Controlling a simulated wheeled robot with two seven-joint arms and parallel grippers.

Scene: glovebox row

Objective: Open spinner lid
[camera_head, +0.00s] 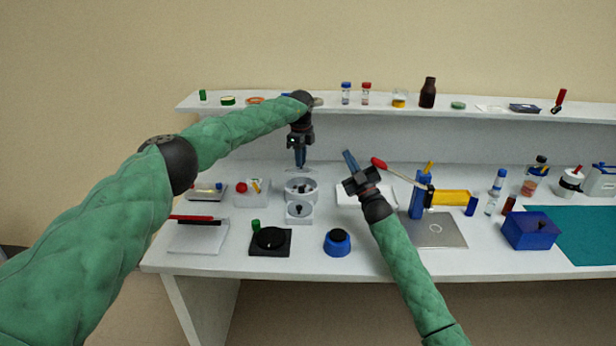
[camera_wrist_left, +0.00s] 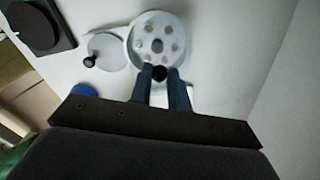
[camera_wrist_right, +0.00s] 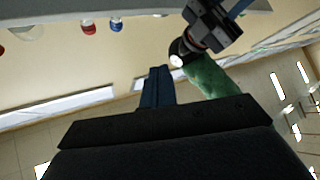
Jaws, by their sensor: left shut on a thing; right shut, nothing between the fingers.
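The white spinner (camera_head: 301,188) stands on the bench left of centre. In the left wrist view its round bowl (camera_wrist_left: 134,33) is uncovered from above, with a ring of several holes around a central hub. A lower front part with a black knob (camera_head: 299,208) adjoins it. My left gripper (camera_head: 300,165) points down above the bowl. It is shut on a small black knob (camera_wrist_left: 160,73). A thin pale edge shows under its fingertips, but the lid's outline is hard to make out. My right gripper (camera_head: 348,154) is shut and empty, raised right of the spinner.
A red-tipped stick (camera_head: 380,163) and a blue-and-yellow stand (camera_head: 418,195) are near my right arm. The shelf (camera_head: 440,109) behind holds bottles and jars.

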